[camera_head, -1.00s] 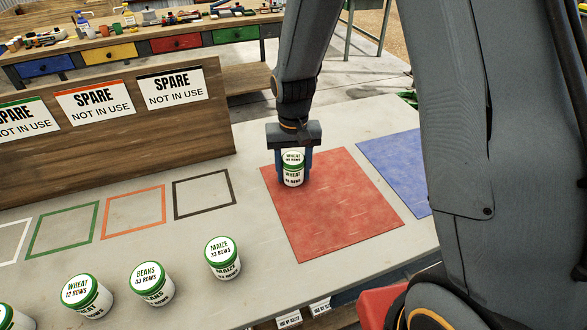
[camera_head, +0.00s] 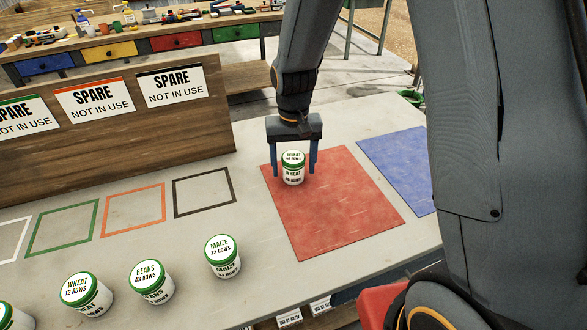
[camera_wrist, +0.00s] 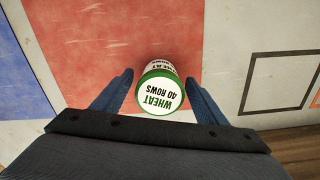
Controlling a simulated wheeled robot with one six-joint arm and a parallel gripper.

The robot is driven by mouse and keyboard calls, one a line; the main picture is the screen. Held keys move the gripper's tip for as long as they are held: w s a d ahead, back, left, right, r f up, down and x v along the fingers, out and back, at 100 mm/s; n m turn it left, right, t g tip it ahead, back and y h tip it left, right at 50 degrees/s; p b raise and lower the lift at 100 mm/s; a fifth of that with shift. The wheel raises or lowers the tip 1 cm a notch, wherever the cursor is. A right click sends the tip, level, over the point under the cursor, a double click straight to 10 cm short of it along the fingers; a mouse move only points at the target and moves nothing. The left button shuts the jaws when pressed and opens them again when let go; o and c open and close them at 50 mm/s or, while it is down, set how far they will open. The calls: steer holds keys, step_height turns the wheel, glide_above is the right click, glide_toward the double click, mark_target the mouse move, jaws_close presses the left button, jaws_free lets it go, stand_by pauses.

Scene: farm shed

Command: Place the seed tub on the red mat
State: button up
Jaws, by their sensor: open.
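A white seed tub (camera_head: 293,176) with a green-rimmed lid marked "WHEAT 40 ROWS" stands upright on the red mat (camera_head: 335,215), near its far left part. The tub also shows in the wrist view (camera_wrist: 161,92). My gripper (camera_head: 295,172) is open, with one blue finger on each side of the tub and a gap to both. In the wrist view my gripper's fingers (camera_wrist: 160,95) are spread wide around the tub. The red mat also shows in the wrist view (camera_wrist: 110,30).
Other tubs stand at the front: maize (camera_head: 223,256), beans (camera_head: 152,282), wheat 12 rows (camera_head: 87,294), and a cut-off one at the left corner. A blue mat (camera_head: 400,165) lies right of the red one. Outlined squares and a wooden board (camera_head: 110,150) with "SPARE" signs are at the left.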

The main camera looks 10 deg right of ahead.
step_height(320, 180, up, 10)
steer(key=shift+r+b, duration=0.15)
steer(key=shift+b, duration=0.9)
steer(key=s+d+f+t, duration=0.1)
steer(key=s+d+f, duration=0.3)
steer(key=s+d, duration=0.6)
steer(key=s, duration=0.4)
steer(key=shift+s, duration=0.15)
